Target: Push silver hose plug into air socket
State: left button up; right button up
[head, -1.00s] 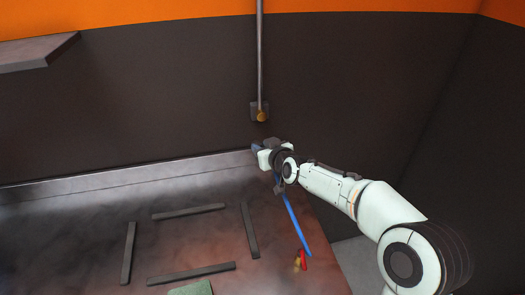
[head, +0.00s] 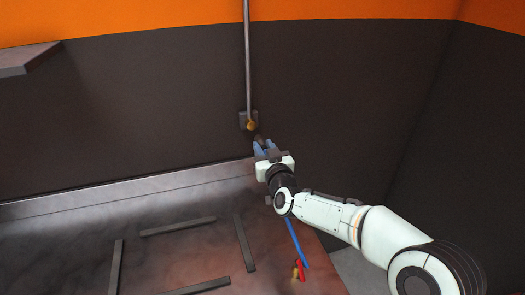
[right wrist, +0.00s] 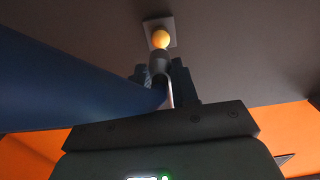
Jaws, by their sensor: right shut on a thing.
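The air socket (head: 251,125) is a brass-coloured round fitting on a dark wall plate at the foot of a vertical pipe. It also shows in the right wrist view (right wrist: 160,39). My right gripper (head: 264,146) is just below the socket and shut on the hose plug (right wrist: 160,62). The plug's end points at the socket; in the right wrist view it overlaps the socket's lower edge, and I cannot tell whether they touch. The blue hose (right wrist: 70,85) runs back from the plug and hangs down beside my arm (head: 295,243). My left gripper is out of view.
A dark workbench (head: 70,230) with a raised back edge lies below the wall, with several dark bars on it. A small red and brass piece (head: 299,271) is at the hose's lower end. A shelf (head: 25,60) juts out at upper left. The wall around the socket is clear.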

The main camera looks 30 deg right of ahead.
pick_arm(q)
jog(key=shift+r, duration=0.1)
pick_arm(e)
jog(key=shift+w, duration=0.1)
jog(key=p+x, duration=0.2)
jog(key=shift+w+r, duration=0.15)
jog(key=shift+w, duration=0.2)
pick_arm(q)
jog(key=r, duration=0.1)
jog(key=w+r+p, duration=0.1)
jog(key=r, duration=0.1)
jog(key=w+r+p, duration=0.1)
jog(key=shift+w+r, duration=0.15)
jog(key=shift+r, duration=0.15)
pick_arm(e)
jog(key=x, duration=0.3)
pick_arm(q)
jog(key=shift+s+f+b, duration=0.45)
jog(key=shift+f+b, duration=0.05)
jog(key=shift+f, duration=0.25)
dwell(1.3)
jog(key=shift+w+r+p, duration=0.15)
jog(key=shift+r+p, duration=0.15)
pick_arm(e)
jog(key=shift+w+d, duration=0.2)
jog(key=shift+w, duration=0.35)
jog(key=o, duration=1.1)
jog(key=shift+c, duration=0.2)
